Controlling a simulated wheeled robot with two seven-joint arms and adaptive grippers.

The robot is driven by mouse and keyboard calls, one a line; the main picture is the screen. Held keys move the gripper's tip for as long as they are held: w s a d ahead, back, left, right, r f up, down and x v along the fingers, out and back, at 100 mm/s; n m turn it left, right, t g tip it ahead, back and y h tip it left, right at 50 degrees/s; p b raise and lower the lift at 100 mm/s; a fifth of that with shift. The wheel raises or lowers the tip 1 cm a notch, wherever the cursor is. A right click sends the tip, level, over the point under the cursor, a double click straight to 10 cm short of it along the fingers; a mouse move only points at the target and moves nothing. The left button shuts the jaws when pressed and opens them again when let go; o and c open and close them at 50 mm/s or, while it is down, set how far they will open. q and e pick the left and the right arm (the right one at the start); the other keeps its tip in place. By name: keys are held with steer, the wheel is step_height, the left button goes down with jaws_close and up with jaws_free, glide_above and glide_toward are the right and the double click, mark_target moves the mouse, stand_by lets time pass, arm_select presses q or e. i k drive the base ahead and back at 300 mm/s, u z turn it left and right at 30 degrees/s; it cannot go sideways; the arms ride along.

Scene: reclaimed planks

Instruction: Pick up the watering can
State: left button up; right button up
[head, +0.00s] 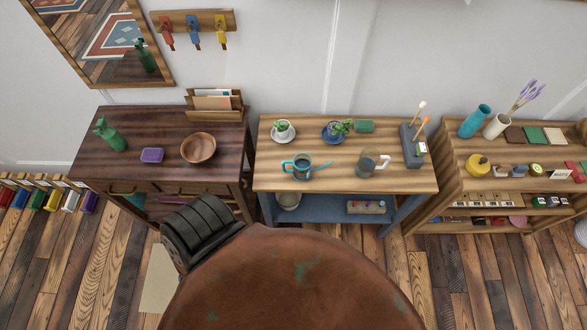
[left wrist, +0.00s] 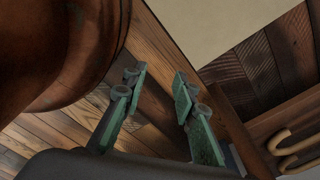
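The teal watering can (head: 302,168) stands upright near the front left of the light wooden table, with its handle to the left and its thin spout to the right. My left gripper (left wrist: 158,98) shows in the left wrist view with its two green fingers apart and nothing between them. It is over the plank floor, away from the can. The can does not show in the left wrist view. In the head view my own body hides the left fingers. My right gripper is in neither view.
A dark desk (head: 115,174) with a wooden bowl (head: 198,148) stands left; a shelf (head: 449,183) stands right.

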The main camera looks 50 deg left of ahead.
mark_target(302, 163)
steer(key=u, duration=0.95)
steer(key=i, duration=0.25)
steer(key=u, duration=0.6)
